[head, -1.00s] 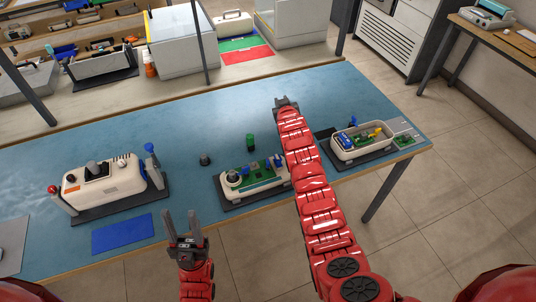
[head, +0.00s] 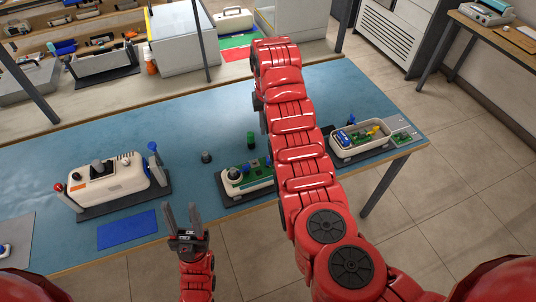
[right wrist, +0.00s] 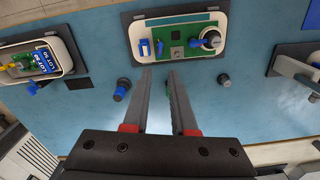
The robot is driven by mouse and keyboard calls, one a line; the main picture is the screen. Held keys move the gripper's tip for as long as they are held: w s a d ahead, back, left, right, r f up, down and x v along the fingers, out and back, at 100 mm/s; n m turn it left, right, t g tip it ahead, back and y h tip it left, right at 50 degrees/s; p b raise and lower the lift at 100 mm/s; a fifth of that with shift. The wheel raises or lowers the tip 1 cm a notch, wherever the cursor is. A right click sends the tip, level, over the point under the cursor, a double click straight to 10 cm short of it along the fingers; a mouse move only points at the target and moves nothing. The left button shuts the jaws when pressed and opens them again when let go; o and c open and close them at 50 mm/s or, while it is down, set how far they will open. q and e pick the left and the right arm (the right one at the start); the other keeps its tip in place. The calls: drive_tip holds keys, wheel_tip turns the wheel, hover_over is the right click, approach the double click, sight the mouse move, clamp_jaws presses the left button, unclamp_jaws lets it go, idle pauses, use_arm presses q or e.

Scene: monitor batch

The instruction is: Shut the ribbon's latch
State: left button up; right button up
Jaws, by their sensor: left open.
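The middle device, a cream housing with a green board (head: 235,182), is partly hidden by my right arm in the head view. In the right wrist view its green board (right wrist: 178,42) carries blue parts (right wrist: 145,47) and a round knob (right wrist: 211,39). I cannot tell which part is the ribbon's latch. My right gripper (right wrist: 160,73) is open with nothing held, its fingertips pointing toward this device's near edge from above. In the head view it is mostly behind my arm. My left gripper (head: 181,210) is open and empty near the table's front edge.
A cream tray (head: 345,155) with a blue pack stands right. A cream device (head: 108,185) with a red-knobbed lever stands left, behind a blue mat (head: 128,230). A dark knob (head: 206,157) and a green cylinder (head: 250,140) stand loose; the green one is partly behind a finger in the wrist view.

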sight(268, 158)
wheel_tip(268, 158, down, 11)
drive_tip(key=shift+f+p, duration=0.1)
drive_tip(key=shift+p, duration=1.1)
wheel_tip(268, 158, down, 2)
drive_tip(key=shift+f+b, duration=0.1)
drive_tip(key=shift+b, duration=0.35)
drive_tip(key=shift+w+f, duration=0.1)
drive_tip(key=shift+f, duration=0.4)
clamp_jaws()
